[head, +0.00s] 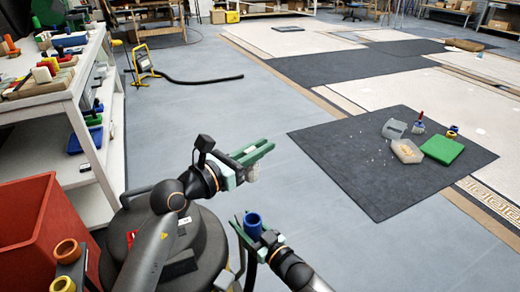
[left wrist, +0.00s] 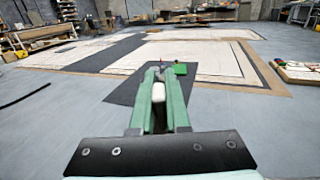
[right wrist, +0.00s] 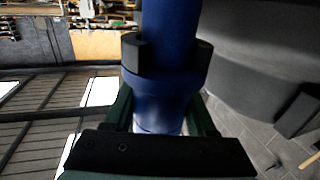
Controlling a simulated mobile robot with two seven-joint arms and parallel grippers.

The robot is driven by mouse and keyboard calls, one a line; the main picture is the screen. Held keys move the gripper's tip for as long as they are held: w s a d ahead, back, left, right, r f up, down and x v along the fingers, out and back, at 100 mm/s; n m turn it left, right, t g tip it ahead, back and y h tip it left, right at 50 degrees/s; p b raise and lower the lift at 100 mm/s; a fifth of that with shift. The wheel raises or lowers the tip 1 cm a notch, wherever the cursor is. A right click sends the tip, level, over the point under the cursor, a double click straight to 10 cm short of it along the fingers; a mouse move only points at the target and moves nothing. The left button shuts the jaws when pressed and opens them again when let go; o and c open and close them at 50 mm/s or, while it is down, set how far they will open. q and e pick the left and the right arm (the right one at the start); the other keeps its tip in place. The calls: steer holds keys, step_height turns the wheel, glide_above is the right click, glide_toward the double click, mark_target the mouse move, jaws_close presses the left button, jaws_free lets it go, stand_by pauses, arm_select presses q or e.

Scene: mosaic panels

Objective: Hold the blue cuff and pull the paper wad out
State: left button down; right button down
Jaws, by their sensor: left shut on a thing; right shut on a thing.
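The blue cuff (head: 253,222) stands roughly upright between the green jaws of my right gripper (head: 250,234) in the head view. The right wrist view shows the blue cuff (right wrist: 165,100) large, with a dark pad against each side. My left gripper (head: 254,153) is higher, with its green jaws closed on a small whitish paper wad (head: 251,173), partly hidden by the jaws. The left wrist view shows the pale wad (left wrist: 158,92) between the green fingers. The wad is above the cuff and apart from it. The inside of the cuff is too small to make out.
A white workbench (head: 50,95) with tools stands at the left. A red bin (head: 30,235) is at the lower left. A dark mat (head: 345,165) on the floor holds translucent containers and a green box (head: 442,150). A black hose (head: 205,80) lies behind. Floor between is clear.

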steer(key=shift+c, duration=0.7)
jaws_free()
